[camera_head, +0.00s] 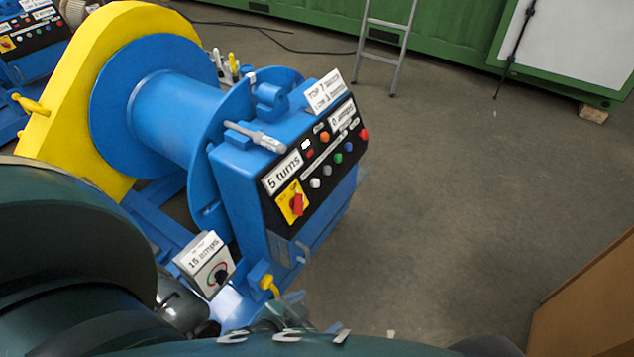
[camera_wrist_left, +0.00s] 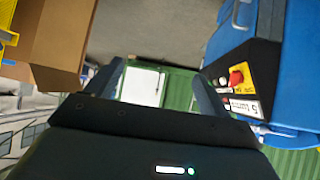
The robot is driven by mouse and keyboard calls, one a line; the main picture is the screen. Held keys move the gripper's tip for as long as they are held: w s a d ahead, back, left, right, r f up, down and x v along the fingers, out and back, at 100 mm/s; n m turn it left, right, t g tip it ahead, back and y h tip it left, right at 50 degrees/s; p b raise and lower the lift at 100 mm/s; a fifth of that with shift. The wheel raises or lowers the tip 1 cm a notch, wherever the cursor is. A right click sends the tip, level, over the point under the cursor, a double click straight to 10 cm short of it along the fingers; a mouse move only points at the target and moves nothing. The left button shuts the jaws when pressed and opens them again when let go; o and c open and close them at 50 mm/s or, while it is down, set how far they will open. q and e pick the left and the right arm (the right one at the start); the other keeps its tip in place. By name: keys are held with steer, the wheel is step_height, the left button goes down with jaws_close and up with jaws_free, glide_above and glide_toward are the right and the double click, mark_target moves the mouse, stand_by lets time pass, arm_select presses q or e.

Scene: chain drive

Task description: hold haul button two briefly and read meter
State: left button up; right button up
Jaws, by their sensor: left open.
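The blue winch's black control panel (camera_head: 290,222) faces right in the head view. It carries a row of small buttons: white (camera_head: 316,183), grey, green (camera_head: 338,158), blue and red (camera_head: 364,135). An orange button (camera_head: 325,137) sits above them. Which one is haul button two is too small to read. A white "5 turns" plate (camera_head: 284,172) and another plate starting with 0 (camera_head: 342,117) are on the panel. My left gripper (camera_wrist_left: 160,72) is open and empty in the left wrist view, apart from the panel, which shows upside down. My right gripper is not seen.
A red rotary switch (camera_head: 296,204) is on a yellow plate. A small box reading "15 amps" (camera_head: 205,252) has a black knob. A yellow guard (camera_head: 70,95) and blue drum (camera_head: 175,105) stand left.

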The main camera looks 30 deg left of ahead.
arm_select(q)
steer(key=shift+c, duration=0.4)
jaws_close()
stand_by(0.4)
stand_by(0.9)
